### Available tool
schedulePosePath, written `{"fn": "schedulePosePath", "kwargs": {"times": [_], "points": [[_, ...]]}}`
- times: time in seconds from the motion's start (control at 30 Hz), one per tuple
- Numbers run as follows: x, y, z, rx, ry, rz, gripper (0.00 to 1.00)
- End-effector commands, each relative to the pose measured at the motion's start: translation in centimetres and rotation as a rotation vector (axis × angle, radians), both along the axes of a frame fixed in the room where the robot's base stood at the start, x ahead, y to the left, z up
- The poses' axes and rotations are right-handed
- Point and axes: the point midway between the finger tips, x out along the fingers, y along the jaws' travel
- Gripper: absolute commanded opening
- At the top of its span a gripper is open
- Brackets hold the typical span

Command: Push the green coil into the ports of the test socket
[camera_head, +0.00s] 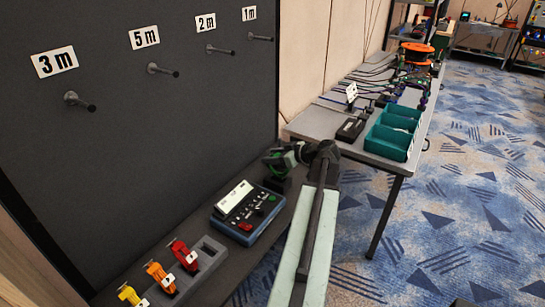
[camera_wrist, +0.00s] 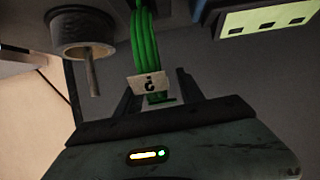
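The green coil (camera_wrist: 146,42) hangs as several loops in the wrist view, with a pale question-mark tag (camera_wrist: 149,84) across its lower end. In the head view the coil (camera_head: 284,159) is at the end of my dark arm, above the bench. My gripper (camera_wrist: 157,82) has one dark finger on each side of the coil and appears shut on it; the exact contact is hidden. It also shows in the head view (camera_head: 305,155). The blue test unit (camera_head: 246,211), with a white panel and dark openings, is nearer and left of the coil, apart from it.
Yellow, orange and red tagged pieces (camera_head: 184,253) stand in a grey rack. A dark board (camera_head: 150,110) has labelled pegs. Teal bins (camera_head: 392,135) stand on the farther table. In the wrist view, a grey spool (camera_wrist: 83,32) and a pale slotted panel (camera_wrist: 265,18) are near.

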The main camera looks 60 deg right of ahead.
Motion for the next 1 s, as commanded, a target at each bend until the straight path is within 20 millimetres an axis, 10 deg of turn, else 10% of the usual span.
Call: {"fn": "schedulePosePath", "kwargs": {"times": [0.37, 1.0], "points": [[-0.3, 0.0, 0.3, 0.0, 0.001, 0.0, 0.54], [-7.1, 0.2, 3.4, 0.0, 0.0, 0.001, 0.54]]}}
